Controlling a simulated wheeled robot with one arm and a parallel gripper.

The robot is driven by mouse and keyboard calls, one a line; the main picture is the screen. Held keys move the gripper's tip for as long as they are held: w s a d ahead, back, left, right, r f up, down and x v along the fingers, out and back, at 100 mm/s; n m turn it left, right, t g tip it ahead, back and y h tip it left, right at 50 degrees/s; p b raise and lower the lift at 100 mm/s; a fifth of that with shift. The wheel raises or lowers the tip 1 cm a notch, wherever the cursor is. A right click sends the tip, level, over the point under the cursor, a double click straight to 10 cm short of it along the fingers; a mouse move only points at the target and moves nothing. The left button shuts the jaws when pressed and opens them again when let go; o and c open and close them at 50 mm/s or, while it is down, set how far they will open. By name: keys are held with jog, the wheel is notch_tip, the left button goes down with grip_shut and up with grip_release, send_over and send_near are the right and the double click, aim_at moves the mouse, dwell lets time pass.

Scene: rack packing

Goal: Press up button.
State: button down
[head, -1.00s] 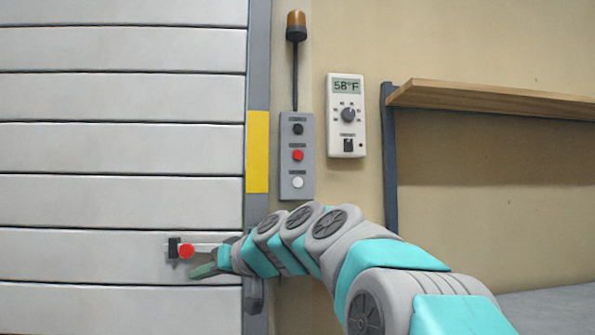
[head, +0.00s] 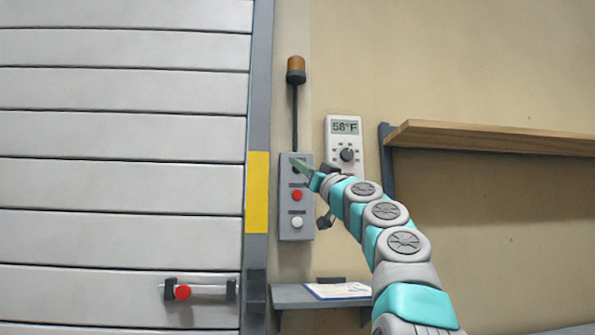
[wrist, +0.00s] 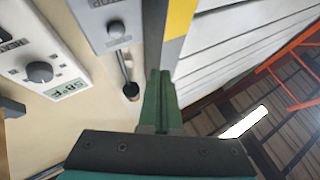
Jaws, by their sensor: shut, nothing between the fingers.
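A grey control box (head: 287,229) hangs on the wall beside the door frame. It bears a dark top button, a red middle button (head: 297,195) and a white bottom button (head: 297,222); the labels are too small to read. My gripper (head: 296,164) is shut and empty, its green fingertips in front of the top of the box, covering most of the dark button in the head view. In the wrist view the shut fingers (wrist: 161,74) are beside the box (wrist: 88,12), and one dark button (wrist: 115,28) shows left of them. I cannot tell whether the fingertips touch the box.
An amber lamp (head: 296,69) stands on a rod above the box. A white thermostat (head: 344,128) is close on the right, partly behind my arm. A slatted door (head: 120,135) with a red-knobbed latch (head: 182,292) fills the left. A wooden shelf (head: 490,139) is at right.

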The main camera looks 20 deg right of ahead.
jog(key=shift+s+d+r+t, duration=0.4)
jog(key=shift+s+d+r, duration=0.1)
jog(key=shift+r, duration=0.1)
jog(key=shift+w, duration=0.1)
jog(key=w+d+p, duration=0.2)
jog(key=w+p, duration=0.4)
jog(key=w, duration=0.2)
jog(key=shift+w+d, duration=0.15)
jog(key=shift+d, duration=0.25)
jog(key=shift+w+p, duration=0.1)
jog(key=shift+p, duration=0.2)
dwell(1.5)
jog(key=shift+w+d, duration=0.15)
jog(key=shift+w, duration=0.15)
